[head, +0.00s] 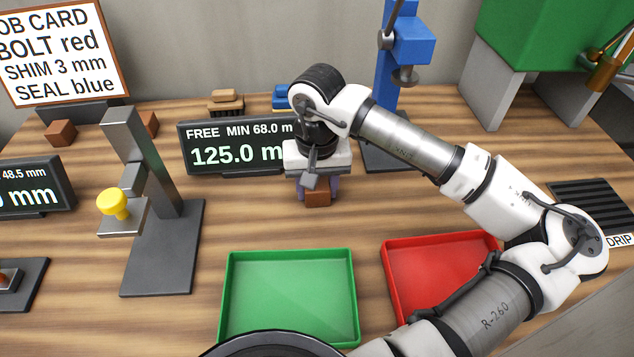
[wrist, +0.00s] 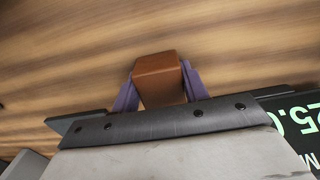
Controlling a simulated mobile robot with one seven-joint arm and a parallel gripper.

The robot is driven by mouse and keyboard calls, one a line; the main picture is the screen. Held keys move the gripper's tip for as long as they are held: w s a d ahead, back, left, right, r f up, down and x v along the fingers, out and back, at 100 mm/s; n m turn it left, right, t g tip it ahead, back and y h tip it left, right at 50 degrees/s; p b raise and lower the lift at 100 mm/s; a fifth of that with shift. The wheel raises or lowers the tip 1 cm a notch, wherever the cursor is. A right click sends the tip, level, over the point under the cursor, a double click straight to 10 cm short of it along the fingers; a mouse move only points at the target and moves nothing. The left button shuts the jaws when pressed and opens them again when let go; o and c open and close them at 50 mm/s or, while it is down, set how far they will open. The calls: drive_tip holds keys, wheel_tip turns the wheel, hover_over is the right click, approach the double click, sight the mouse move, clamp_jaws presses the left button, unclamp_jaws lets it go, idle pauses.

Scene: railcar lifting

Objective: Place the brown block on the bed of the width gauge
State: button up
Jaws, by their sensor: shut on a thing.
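My gripper (head: 319,187) is shut on a brown block (head: 317,200), in front of the display reading 125.0. In the wrist view the block (wrist: 158,68) sits between the two purple fingers, with wooden table beyond it. I cannot tell whether it touches the table. A grey metal gauge stand (head: 150,170) on a dark base plate is to the left, with a yellow knob-shaped piece (head: 114,204) on its small bed (head: 122,223). No label says whether this stand is the width gauge.
A display (head: 230,146) reads FREE, MIN 68.0. A green tray (head: 290,262) and red tray (head: 440,245) lie in front. Other brown blocks (head: 61,132) are at the back left. A blue press-like stand (head: 390,70) stands behind my arm. Table between stand and gripper is clear.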

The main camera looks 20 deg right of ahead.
drive_tip(key=shift+f+b, duration=0.2)
drive_tip(key=shift+b, duration=0.15)
drive_tip(key=o, duration=1.1)
drive_tip(key=shift+r, duration=0.1)
drive_tip(key=shift+c, duration=0.2)
